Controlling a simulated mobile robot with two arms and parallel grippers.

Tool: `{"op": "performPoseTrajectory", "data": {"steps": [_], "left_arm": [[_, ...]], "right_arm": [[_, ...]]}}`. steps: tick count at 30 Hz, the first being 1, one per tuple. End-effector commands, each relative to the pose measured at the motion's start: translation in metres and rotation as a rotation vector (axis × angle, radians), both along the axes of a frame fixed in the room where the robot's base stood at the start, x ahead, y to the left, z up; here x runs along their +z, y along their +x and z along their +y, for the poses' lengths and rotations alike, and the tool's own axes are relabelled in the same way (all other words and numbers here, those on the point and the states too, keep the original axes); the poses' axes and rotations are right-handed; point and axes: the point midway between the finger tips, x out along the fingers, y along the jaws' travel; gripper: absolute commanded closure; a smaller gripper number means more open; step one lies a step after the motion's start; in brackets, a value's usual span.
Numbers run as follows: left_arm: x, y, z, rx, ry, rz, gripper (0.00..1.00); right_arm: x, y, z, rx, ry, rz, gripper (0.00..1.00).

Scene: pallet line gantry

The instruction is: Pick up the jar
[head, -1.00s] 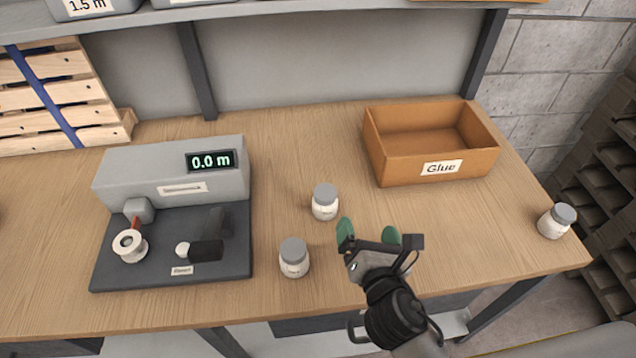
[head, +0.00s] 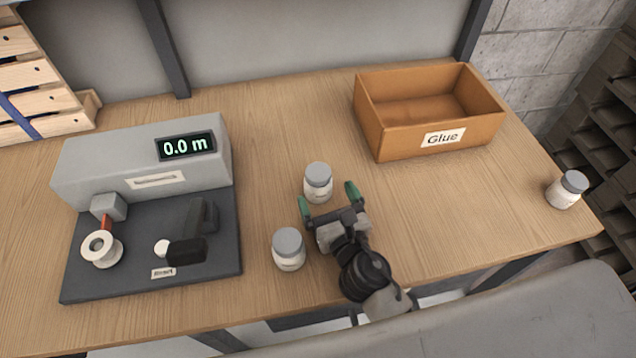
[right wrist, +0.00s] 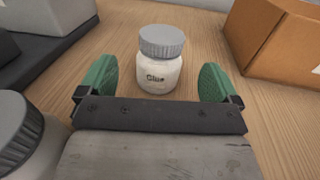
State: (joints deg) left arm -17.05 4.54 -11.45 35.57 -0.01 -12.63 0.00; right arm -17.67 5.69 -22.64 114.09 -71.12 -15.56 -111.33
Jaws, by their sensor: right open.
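A white jar with a grey lid (head: 318,182) stands upright on the workbench, just beyond my right gripper (head: 329,199). In the right wrist view this jar (right wrist: 160,62) is labelled "Glue" and stands ahead of and between the green fingertips. My right gripper is open and empty, and the jar looks slightly beyond the tips. A second jar (head: 289,249) stands left of the gripper; part of it (right wrist: 22,135) shows at the lower left of the right wrist view. A third jar (head: 567,190) stands near the bench's right end. My left gripper is not in view.
An open orange box labelled "Glue" (head: 428,112) stands at the back right and looks empty. A grey measuring device (head: 146,205) reading 0.0 m sits on the left. The bench (head: 440,205) is clear between the gripper and the far-right jar.

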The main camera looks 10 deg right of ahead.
Motion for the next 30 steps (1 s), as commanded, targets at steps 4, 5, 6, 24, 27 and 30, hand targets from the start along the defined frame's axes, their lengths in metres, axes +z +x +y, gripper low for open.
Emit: {"op": "performPoseTrajectory", "data": {"steps": [4, 5, 6, 24, 27, 30], "left_arm": [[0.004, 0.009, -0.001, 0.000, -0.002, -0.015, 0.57], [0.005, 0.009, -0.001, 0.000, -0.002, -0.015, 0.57], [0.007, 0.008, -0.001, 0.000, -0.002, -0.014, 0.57], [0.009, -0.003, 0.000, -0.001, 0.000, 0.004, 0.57], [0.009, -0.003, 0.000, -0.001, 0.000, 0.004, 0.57], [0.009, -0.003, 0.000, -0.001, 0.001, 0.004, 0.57]], "right_arm": [[0.002, 0.011, 0.001, -0.001, -0.001, -0.001, 0.07], [0.002, 0.015, 0.002, -0.001, -0.002, -0.001, 0.07], [0.002, 0.022, 0.003, -0.002, -0.001, -0.002, 0.07], [0.000, 0.052, 0.008, -0.001, 0.000, 0.001, 0.22], [0.000, 0.052, 0.008, -0.001, 0.000, 0.001, 0.38], [0.000, 0.052, 0.008, -0.001, 0.000, 0.001, 0.53]]}}
